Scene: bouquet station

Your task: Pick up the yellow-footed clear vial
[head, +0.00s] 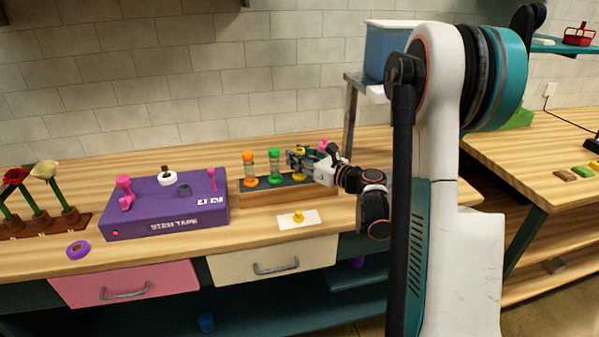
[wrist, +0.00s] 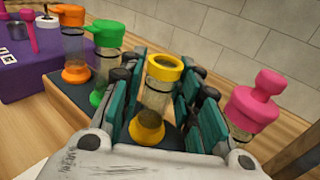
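The yellow-footed clear vial (wrist: 153,98) stands upright between my gripper's two fingers in the wrist view. Its yellow top ring (wrist: 164,68) is open, and its lower end is partly hidden by my gripper. My gripper (wrist: 160,95) is open around it, with a finger on each side and narrow gaps visible. In the head view my gripper (head: 301,160) reaches in from the right at the rack (head: 262,197) and hides much of the vial; a bit of yellow (head: 299,177) shows beneath the fingers.
An orange vial (head: 250,168) and a green vial (head: 275,165) stand left in the rack. A pink-topped vial (wrist: 253,103) stands close on the right. A yellow stopper-like piece (head: 298,217) sits on a white card (head: 285,224) in front. A purple stem tape box (head: 165,205) is left.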

